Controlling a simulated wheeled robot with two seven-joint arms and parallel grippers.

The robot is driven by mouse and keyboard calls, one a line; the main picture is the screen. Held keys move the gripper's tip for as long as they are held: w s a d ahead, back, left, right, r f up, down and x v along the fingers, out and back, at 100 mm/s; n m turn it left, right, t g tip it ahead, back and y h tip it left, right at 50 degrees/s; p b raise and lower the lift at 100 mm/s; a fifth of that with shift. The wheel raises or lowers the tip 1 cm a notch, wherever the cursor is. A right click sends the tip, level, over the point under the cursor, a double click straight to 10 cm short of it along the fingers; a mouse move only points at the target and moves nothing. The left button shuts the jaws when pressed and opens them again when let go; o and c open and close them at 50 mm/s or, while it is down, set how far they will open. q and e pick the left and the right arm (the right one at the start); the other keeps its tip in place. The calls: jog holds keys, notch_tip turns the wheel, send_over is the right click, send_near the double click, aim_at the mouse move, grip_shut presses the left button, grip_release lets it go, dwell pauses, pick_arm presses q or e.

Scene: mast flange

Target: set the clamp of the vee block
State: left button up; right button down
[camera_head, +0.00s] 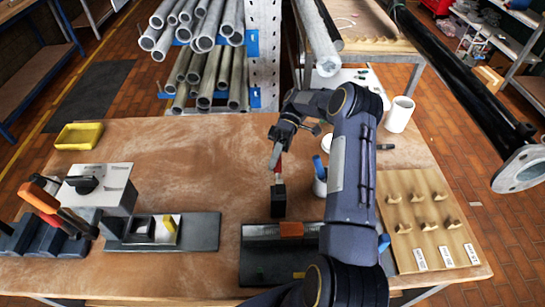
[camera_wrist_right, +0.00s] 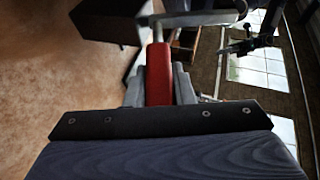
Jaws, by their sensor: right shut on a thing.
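My right gripper (camera_head: 277,160) is above the middle of the table, fingers pointing down. It is shut on a red handle (camera_head: 278,171), which also shows between the fingers in the right wrist view (camera_wrist_right: 159,72). Below the handle stands a small upright black block (camera_head: 278,201); a dark block (camera_wrist_right: 105,22) also shows in the wrist view. A grey metal part (camera_wrist_right: 195,18) lies just past the handle's end. I cannot tell for sure which piece is the vee block. At the left, a dark fixture (camera_head: 45,235) carries orange-handled levers (camera_head: 38,197). My left gripper is out of view.
A dark plate with a metal block (camera_head: 200,230) lies left of centre, beside a metal box (camera_head: 98,187). A black tray (camera_head: 262,262) lies near the front. A pegged wooden board (camera_head: 425,215), a white cup (camera_head: 399,114) and a yellow bin (camera_head: 79,136) also stand here.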

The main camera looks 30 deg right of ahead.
jog(key=c, duration=1.2)
grip_release()
jog(key=shift+f, duration=0.1)
jog(key=shift+c, duration=0.2)
